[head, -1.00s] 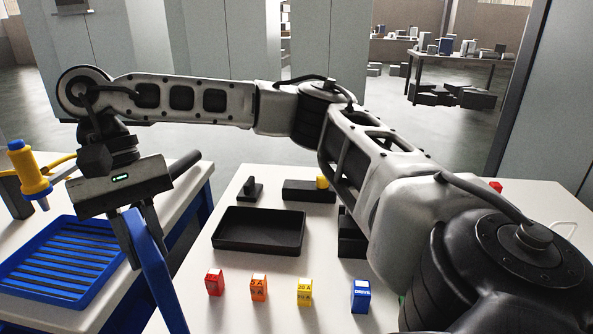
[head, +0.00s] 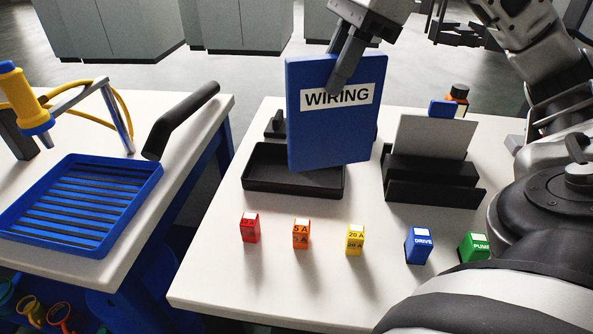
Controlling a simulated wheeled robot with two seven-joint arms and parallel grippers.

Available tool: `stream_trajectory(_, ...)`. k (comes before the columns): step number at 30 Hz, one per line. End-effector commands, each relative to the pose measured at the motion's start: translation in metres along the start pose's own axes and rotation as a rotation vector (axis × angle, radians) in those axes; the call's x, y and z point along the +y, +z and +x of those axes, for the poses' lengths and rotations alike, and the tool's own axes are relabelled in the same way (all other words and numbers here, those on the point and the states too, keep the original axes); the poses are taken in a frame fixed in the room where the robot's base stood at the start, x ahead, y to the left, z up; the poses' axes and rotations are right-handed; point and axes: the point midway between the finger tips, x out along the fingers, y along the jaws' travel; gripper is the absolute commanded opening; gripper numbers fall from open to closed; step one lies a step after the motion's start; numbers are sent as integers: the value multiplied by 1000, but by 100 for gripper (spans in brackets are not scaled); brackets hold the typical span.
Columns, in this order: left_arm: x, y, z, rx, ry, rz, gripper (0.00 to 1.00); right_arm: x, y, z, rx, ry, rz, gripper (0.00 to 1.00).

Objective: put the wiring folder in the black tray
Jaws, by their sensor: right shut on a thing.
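The wiring folder (head: 320,135) is a blue upright panel with a white label reading WIRING. My right gripper (head: 345,75) is shut on its upper part and holds it, slightly tilted, in front of and above the black tray. The black tray (head: 262,186) is a shallow open box on the white table; the folder hides its middle and part of its right side. I cannot tell whether the folder's lower edge touches the tray. My left gripper is not in view.
A black holder (head: 432,192) with a grey panel stands right of the tray. Small red (head: 249,228), orange (head: 301,234), yellow (head: 355,240), blue DRIVE (head: 418,246) and green PUMP (head: 473,247) blocks line the front. A blue slatted tray (head: 75,246) lies on the left table.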

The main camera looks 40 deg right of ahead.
Motion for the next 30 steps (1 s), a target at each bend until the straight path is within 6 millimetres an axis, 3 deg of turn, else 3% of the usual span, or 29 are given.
stream_trajectory(4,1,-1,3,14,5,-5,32,8,-15,-19,2,-97,231,0)
stream_trajectory(8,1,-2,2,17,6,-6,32,11,-17,-27,-1,-133,325,0)
stream_trajectory(11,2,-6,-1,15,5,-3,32,2,-15,-25,-4,-138,347,0)
stream_trajectory(21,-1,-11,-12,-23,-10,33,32,-72,2,18,-7,-133,345,0)
stream_trajectory(24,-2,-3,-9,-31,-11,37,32,-86,-3,44,-2,-135,347,0)
stream_trajectory(30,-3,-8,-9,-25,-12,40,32,-106,-5,68,-5,-139,345,0)
